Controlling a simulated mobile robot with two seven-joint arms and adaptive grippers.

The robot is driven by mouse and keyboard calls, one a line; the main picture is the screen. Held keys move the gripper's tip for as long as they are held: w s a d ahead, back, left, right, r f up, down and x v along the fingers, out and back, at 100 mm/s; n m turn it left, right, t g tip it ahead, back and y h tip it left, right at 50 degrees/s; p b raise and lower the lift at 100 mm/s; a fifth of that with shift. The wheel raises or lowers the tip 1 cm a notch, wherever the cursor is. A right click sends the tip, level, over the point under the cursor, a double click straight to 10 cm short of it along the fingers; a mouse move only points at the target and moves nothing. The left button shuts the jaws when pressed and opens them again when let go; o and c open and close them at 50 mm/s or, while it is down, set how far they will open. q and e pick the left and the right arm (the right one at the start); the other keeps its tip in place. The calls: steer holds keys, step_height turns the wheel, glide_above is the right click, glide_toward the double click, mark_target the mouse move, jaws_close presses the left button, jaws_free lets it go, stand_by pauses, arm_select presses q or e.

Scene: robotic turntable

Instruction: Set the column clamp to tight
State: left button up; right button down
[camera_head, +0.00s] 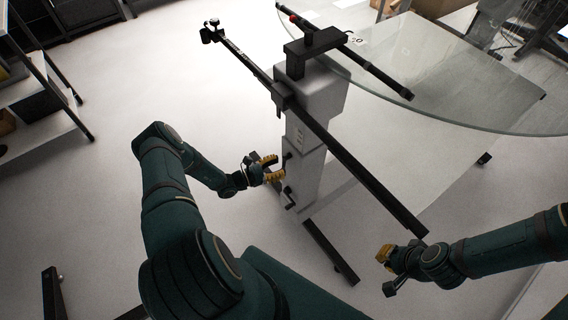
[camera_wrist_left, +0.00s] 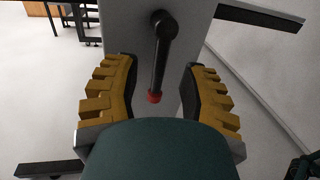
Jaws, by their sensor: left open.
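The light grey column (camera_head: 305,150) stands under the black rails and glass top. In the left wrist view the column (camera_wrist_left: 190,20) carries a black lever handle with a red tip (camera_wrist_left: 160,55), its tip hanging down. My right gripper (camera_head: 388,270) is open and empty, low at the right.
A long black rail (camera_head: 340,150) runs diagonally across above my right gripper. The round glass top (camera_head: 440,80) reaches out at the upper right. The column's black foot (camera_head: 330,250) lies on the floor. A shelf (camera_head: 35,100) stands at the left; the floor between is clear.

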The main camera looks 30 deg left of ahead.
arm_select(q)
steer(key=shift+x, duration=1.3)
jaws_close()
steer(key=shift+a, duration=0.1)
